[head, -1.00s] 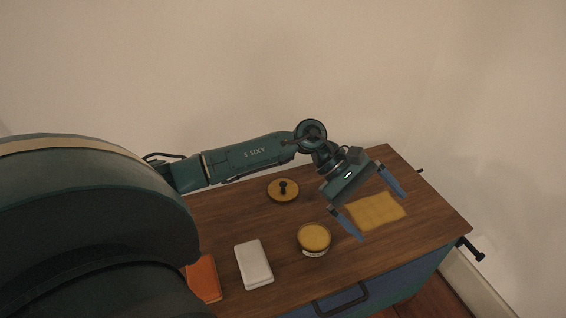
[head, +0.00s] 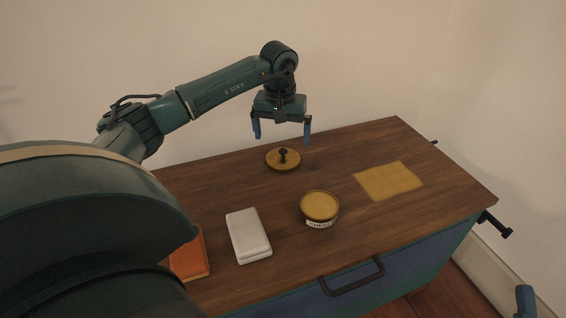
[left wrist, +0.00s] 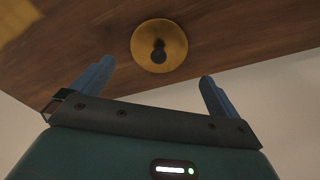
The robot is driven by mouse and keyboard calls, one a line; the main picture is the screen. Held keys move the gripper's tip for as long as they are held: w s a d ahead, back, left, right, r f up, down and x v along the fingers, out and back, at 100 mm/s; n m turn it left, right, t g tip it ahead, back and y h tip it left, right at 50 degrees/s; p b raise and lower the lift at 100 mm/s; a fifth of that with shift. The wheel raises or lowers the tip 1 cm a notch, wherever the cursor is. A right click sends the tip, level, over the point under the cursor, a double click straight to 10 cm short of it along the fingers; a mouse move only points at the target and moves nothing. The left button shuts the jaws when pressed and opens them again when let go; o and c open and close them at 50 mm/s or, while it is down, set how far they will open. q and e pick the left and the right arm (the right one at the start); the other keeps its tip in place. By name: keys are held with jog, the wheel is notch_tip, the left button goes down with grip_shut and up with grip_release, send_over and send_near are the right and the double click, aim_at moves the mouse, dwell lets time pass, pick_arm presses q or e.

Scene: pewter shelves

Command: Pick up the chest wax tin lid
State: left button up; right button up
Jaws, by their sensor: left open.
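The tin lid (head: 271,161) is a round, mustard-yellow disc with a dark knob, lying on the chest top near its back edge. It also shows in the left wrist view (left wrist: 146,55), at the top middle, beyond the fingertips. My left gripper (head: 281,138) is open and empty above the lid, with its blue fingers pointing down. In the left wrist view the open fingers (left wrist: 154,80) are apart and do not touch the lid. The wax tin (head: 320,207), round with yellow wax and a white label, stands in front of the lid to the right.
A yellow cloth (head: 389,181) lies flat to the right. A white block (head: 248,237) and an orange block (head: 190,258) lie at the front left. The wooden chest top (head: 440,190) has a handle (head: 352,277) on its blue front. The wall stands close behind.

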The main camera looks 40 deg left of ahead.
aim_at(283, 150)
pick_arm(q)
notch_tip(283, 150, down, 5)
jog(key=b, duration=0.3)
jog(key=shift+w+d, duration=0.1)
jog(key=shift+d, duration=0.05)
jog(key=shift+f, duration=0.35)
jog(key=shift+r, duration=0.1)
pick_arm(e)
jog(key=r+n+y, duration=0.4)
jog(key=shift+s+d+r+n+t+y, duration=0.15)
jog(key=shift+s+d+n+t+y, duration=0.05)
jog(key=shift+d+n+t+y, duration=0.1)
pick_arm(q)
jog(key=shift+c, duration=0.6)
jog(key=c, duration=0.8)
